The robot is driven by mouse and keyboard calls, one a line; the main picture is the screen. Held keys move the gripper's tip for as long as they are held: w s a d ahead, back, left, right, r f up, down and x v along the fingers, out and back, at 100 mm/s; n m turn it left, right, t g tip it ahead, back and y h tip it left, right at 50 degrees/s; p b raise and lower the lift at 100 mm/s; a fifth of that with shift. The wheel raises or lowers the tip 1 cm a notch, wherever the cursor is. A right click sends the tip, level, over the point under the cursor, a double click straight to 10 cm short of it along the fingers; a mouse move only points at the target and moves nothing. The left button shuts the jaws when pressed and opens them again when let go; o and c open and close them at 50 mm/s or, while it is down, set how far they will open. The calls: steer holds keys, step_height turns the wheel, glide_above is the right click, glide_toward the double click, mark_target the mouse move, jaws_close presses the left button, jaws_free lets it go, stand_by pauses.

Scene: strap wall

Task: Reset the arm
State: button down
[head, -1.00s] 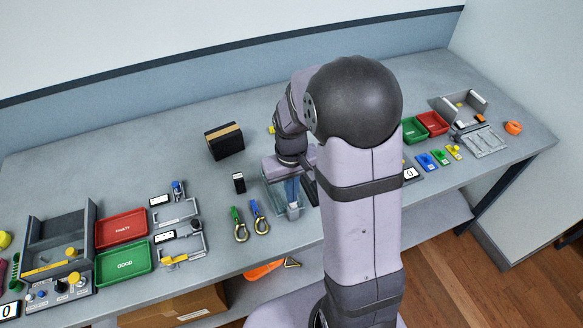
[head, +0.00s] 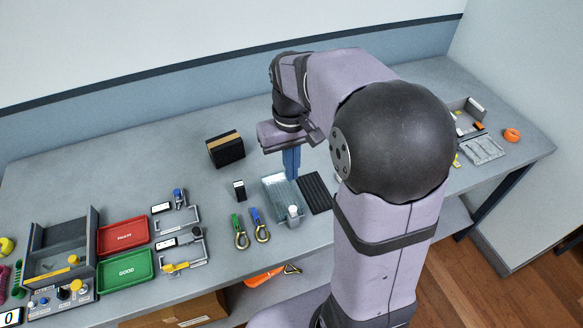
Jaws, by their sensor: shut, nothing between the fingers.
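My gripper (head: 291,163) is in the head view, pointing down above the back of a clear tray (head: 270,192) on the bench. Its blue fingers are together with nothing between them. My arm reaches in from the right and hides part of the bench behind it.
A ribbed black mat (head: 315,192) lies right of the clear tray. Blue and green straps with hooks (head: 259,225) lie to its left. A black box (head: 226,149) stands behind. Red (head: 123,234) and green (head: 125,268) trays sit at left. The back middle of the bench is mostly clear.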

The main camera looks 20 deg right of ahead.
steer(key=shift+r, duration=0.3)
steer(key=s+a+f, duration=0.3)
steer(key=s+f, duration=0.5)
steer(key=s, duration=0.5)
steer(key=shift+a+f, duration=0.35)
steer(key=shift+f, duration=0.05)
